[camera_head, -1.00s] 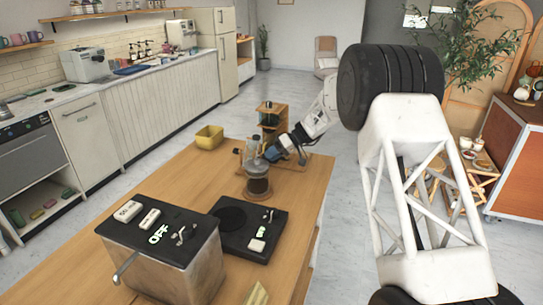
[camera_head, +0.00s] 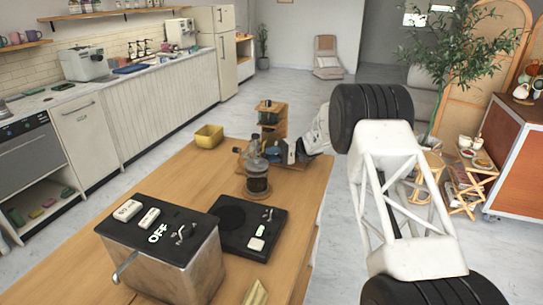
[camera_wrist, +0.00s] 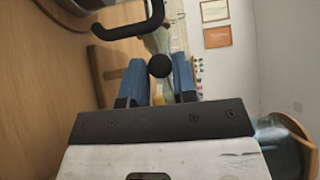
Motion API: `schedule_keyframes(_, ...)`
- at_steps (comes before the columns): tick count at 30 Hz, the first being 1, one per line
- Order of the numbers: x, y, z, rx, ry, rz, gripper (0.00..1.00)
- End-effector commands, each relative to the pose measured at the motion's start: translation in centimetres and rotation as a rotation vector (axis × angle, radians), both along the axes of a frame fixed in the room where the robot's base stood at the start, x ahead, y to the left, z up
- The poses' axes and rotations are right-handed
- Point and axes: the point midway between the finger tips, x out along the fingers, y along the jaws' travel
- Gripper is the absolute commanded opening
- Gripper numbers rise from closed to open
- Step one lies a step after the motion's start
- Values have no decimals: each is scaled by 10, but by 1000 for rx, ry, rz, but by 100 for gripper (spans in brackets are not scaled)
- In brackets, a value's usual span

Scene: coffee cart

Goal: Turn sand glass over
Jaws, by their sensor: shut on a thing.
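My gripper (camera_head: 272,152) is at the far end of the wooden counter, just behind the glass coffee press, its wrist close to level. In the wrist view, its two blue fingers (camera_wrist: 158,80) are closed around a small pale, yellowish object (camera_wrist: 158,94), which seems to be the sand glass. A round black knob (camera_wrist: 159,66) shows between the fingertips; I cannot tell what it belongs to. In the head view the sand glass is not clearly seen; the press and the fingers cover that spot.
The coffee press (camera_head: 257,178) stands right in front of my gripper. A wooden stand (camera_head: 279,122) is behind it and a yellow container (camera_head: 209,136) to the left. A black scale (camera_head: 239,238) and a metal box with switches (camera_head: 165,255) are nearer. The counter's left side is clear.

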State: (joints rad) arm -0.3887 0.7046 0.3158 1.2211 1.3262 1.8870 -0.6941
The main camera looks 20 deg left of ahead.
Motion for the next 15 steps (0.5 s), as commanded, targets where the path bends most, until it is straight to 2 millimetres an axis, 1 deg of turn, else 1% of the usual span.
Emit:
schedule_keyframes(6,0,0,0,0,61,0,3)
schedule_keyframes(15,0,0,0,1,72,0,3)
